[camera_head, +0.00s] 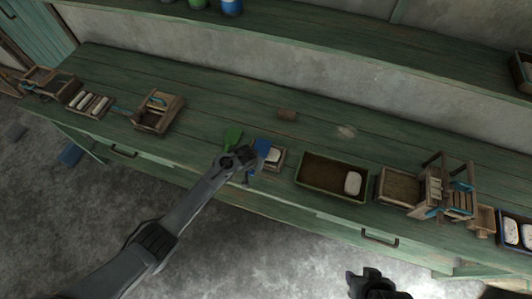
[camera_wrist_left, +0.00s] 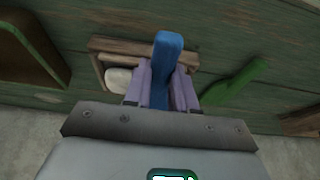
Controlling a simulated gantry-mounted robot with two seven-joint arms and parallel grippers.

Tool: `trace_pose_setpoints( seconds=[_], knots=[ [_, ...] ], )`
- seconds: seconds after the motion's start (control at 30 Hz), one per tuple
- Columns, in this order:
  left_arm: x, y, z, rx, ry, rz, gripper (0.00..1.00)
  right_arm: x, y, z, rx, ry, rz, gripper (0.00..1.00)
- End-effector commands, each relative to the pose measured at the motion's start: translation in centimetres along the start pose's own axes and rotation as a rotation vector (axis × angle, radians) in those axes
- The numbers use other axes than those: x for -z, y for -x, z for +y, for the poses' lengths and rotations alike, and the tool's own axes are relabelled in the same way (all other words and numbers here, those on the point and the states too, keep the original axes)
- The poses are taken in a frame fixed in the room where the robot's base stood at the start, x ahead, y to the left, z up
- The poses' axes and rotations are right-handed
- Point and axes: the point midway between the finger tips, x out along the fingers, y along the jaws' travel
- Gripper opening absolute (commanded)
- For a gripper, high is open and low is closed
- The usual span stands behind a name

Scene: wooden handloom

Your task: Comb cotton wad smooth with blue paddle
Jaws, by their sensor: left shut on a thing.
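My left gripper (camera_wrist_left: 160,88) is shut on the handle of the blue paddle (camera_wrist_left: 166,50). In the head view the blue paddle (camera_head: 263,150) stands at the left side of a small wooden tray (camera_head: 279,167). A white cotton wad (camera_head: 273,156) lies in that tray; it also shows in the left wrist view (camera_wrist_left: 118,79), left of the paddle. The paddle's lower part is hidden by the gripper, so I cannot tell if it touches the wad. My right gripper (camera_head: 365,280) is empty, low in the head view, away from the bench; its fingers look apart.
A green paddle (camera_head: 232,138) lies just left of my left gripper. A dark tray (camera_head: 322,181) with a white wad (camera_head: 352,183) stands to the right. A wooden loom (camera_head: 452,193) stands further right. The bench between is clear.

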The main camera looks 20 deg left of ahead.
Motion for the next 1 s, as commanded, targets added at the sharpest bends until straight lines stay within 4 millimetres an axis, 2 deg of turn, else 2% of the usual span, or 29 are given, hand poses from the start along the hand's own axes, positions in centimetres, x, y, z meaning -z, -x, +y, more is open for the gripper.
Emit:
trace_pose_setpoints(
  seconds=[0.27, 0.7, 1.0],
  knots=[
    [-0.1, 0.0, 1.2, -0.002, -0.002, -0.002, 0.00, 0.0, 0.0, 0.1, -0.004, 0.006, -0.001, 0.43],
    [-0.1, 0.0, 4.9, -0.001, -0.001, -0.002, 0.00, -0.1, -0.1, 0.2, -0.007, 0.009, -0.001, 0.43],
    [-0.1, 0.0, 5.1, 0.000, -0.001, -0.002, 0.00, 0.0, -0.1, 0.1, -0.003, 0.004, 0.000, 0.43]
  ],
)
